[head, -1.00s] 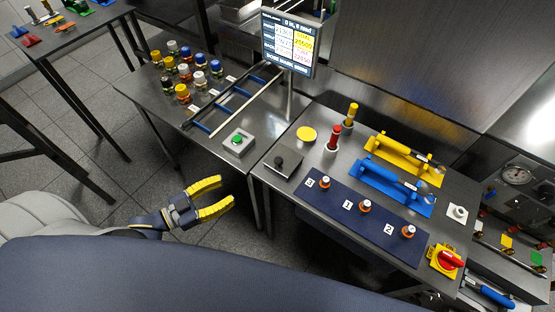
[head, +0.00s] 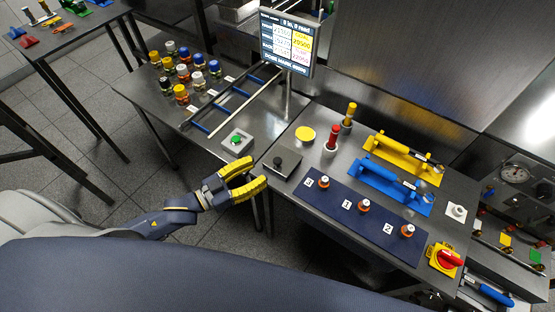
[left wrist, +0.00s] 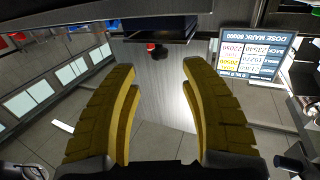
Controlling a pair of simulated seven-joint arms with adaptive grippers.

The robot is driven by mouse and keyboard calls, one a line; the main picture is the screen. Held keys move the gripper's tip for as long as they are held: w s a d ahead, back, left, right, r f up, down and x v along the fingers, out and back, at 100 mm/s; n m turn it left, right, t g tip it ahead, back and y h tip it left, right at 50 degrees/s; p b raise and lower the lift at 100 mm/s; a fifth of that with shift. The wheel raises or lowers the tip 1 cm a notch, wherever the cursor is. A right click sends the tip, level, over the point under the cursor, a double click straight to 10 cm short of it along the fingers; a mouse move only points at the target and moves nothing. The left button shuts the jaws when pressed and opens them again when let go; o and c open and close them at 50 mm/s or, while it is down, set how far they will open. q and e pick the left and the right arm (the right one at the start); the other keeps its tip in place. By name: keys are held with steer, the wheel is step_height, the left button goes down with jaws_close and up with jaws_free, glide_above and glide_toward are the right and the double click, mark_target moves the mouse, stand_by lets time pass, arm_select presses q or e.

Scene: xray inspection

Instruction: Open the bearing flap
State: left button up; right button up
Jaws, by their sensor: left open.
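No part in view is labelled as the bearing flap, and I cannot tell for sure which one it is. A dark square plate with a black knob (head: 281,162) lies at the near left corner of the right steel table. My left gripper (head: 257,174) is open and empty, just left of that plate and in front of the table edge, apart from both. In the left wrist view its two yellow fingers (left wrist: 160,68) are spread with nothing between them. My right gripper is not in view.
A box with a green button (head: 237,141) stands on the left table. The right table holds a yellow disc (head: 306,133), red (head: 333,136) and yellow posts, blue (head: 394,185) and yellow handled fixtures, and a blue numbered panel (head: 345,217). A screen (head: 287,42) stands behind.

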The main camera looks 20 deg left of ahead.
mark_target(278, 160)
arm_select(q)
steer(key=shift+x, duration=3.85)
jaws_close()
